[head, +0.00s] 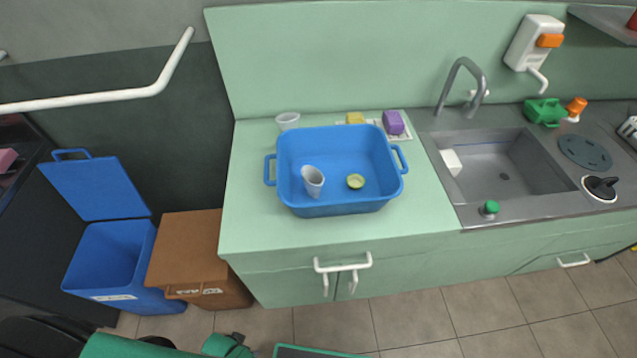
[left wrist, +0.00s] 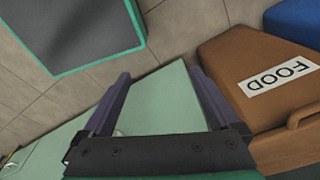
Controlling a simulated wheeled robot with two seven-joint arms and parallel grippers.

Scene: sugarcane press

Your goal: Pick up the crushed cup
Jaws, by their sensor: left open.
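A second whitish cup (head: 287,121) is on the green counter behind the tub's left back corner. No cup shows in that view. My right gripper is not in view.
The sink (head: 505,165) with a tall faucet is right of the tub. A yellow sponge (head: 355,118) and a purple block (head: 393,122) lie behind it. A brown bin (head: 185,240) and an open blue bin (head: 105,255) stand left of the counter. The counter's front-left is clear.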

